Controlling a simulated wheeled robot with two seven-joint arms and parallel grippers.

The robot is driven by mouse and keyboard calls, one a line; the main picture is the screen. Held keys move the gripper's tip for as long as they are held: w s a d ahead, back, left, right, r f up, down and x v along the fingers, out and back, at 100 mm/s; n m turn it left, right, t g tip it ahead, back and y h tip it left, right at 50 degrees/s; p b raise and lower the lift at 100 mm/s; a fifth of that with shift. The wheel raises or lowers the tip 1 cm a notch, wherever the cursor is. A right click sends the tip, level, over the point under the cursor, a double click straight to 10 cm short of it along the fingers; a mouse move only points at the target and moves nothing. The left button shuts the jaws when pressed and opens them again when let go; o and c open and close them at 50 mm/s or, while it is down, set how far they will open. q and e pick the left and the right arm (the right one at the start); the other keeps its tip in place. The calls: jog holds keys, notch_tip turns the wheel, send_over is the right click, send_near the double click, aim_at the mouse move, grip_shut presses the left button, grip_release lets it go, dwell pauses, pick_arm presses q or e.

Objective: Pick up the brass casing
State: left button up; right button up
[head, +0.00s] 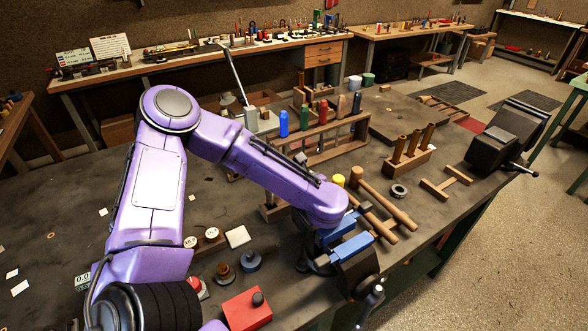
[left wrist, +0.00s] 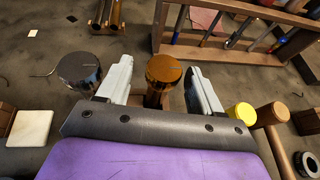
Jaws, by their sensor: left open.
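An upright brass-brown cylinder (left wrist: 164,69), which I take to be the brass casing, stands between the two light grey fingers of my left gripper (left wrist: 160,85) in the left wrist view. The gripper is open, with a finger on each side. A gap shows at the left finger; the right finger is closer, and I cannot tell whether it touches. The cylinder's lower part is mostly hidden by the gripper's palm. In the head view my left forearm hides both the gripper and this cylinder. My right gripper is not in view.
A dark round-topped cylinder (left wrist: 79,69) stands just left of the left finger. A yellow cap (left wrist: 241,113) and a wooden mallet (left wrist: 272,114) are close on the right. A wooden tool rack (head: 330,148) stands behind. A blue-jawed vise (head: 355,265) sits at the bench edge.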

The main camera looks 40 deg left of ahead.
pick_arm(q)
jog(key=shift+w+a+f, duration=0.35)
jog(key=shift+a, duration=0.15)
jog(key=shift+d, duration=0.1)
jog(key=shift+c, duration=0.9)
jog(key=shift+s+r, duration=0.1)
jog(key=c, duration=1)
jog(key=shift+c, duration=0.2)
